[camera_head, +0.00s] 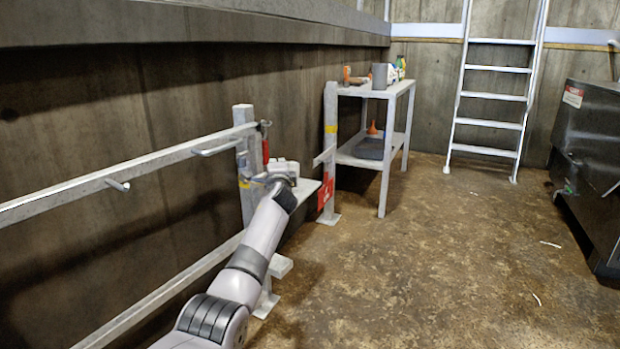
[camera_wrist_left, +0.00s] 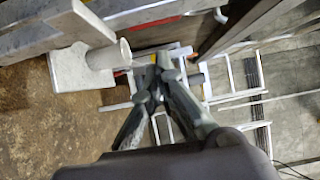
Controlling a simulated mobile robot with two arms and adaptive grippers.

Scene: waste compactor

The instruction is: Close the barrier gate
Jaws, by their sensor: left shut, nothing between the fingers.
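The barrier (camera_head: 130,170) is a pale metal rail structure along the left side in the head view. Its upper rail carries a bar handle (camera_head: 215,147) and a short peg, and ends at a post (camera_head: 245,165) with a yellow band. A red latch-like part (camera_head: 265,148) hangs at that post's top. A second yellow-banded post (camera_head: 330,140) stands farther back, with a red sign (camera_head: 327,194) low beside it. My left gripper (camera_head: 280,172) is beside the nearer post, partly hidden by its wrist. In the wrist view its fingers (camera_wrist_left: 163,65) are together, holding nothing; contact cannot be told.
A white shelf table (camera_head: 375,90) with small items stands beyond the second post. A ladder (camera_head: 497,85) leans at the back wall. A dark machine (camera_head: 590,160) stands at the right. The brown floor between is mostly clear.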

